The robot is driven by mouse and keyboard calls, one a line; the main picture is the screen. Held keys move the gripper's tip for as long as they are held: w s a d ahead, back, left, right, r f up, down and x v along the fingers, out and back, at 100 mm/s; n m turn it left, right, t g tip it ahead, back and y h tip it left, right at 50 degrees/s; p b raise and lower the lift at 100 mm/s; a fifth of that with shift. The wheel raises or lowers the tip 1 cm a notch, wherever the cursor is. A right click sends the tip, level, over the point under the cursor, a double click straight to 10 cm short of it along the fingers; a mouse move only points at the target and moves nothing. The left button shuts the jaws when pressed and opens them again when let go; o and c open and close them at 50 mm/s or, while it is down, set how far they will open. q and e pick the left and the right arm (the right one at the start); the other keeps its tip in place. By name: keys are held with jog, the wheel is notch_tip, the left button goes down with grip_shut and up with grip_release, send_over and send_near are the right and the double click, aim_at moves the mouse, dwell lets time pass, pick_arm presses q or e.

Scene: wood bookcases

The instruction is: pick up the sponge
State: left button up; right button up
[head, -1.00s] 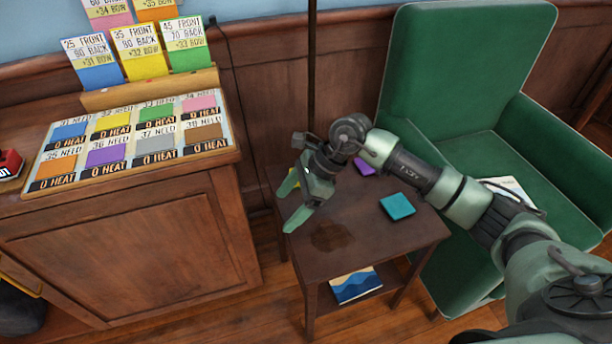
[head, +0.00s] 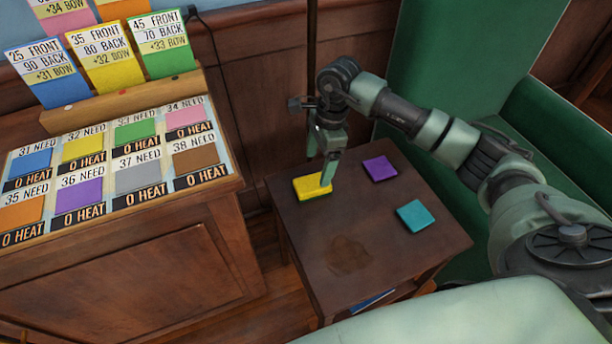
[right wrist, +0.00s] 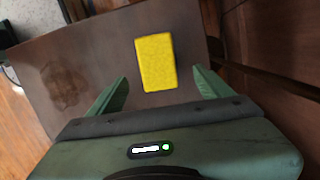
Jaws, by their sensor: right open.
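A yellow sponge (head: 312,187) lies flat near the back left corner of the small dark wood table (head: 310,245). In the right wrist view the sponge (right wrist: 155,62) lies ahead of the fingers, roughly centred between them. My right gripper (head: 325,175) is over the sponge in the head view, with a fingertip in front of its right part. In the right wrist view the right gripper (right wrist: 160,85) is open, with nothing between its green fingers. I cannot tell the exact height above the sponge. My left gripper is not in view.
A purple square (head: 380,168) and a teal square (head: 416,215) lie on the same table. A dark stain (head: 347,255) marks its top. A green armchair (head: 440,50) stands behind right, and a wooden cabinet with colour cards (head: 130,260) stands at left.

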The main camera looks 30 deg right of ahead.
aim_at(313, 182)
jog(key=shift+s+a+f, duration=0.15)
jog(key=shift+f, duration=0.45)
jog(key=shift+s+a+f, duration=0.15)
jog(key=shift+f, duration=0.45)
jog(key=f, duration=0.3)
jog(key=shift+w+a+f, duration=0.15)
jog(key=shift+a+f, duration=0.2)
jog(key=shift+a, duration=0.05)
jog(key=shift+f, duration=0.45)
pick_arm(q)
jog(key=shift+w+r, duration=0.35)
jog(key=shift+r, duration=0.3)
pick_arm(e)
jog(key=shift+c, duration=0.3)
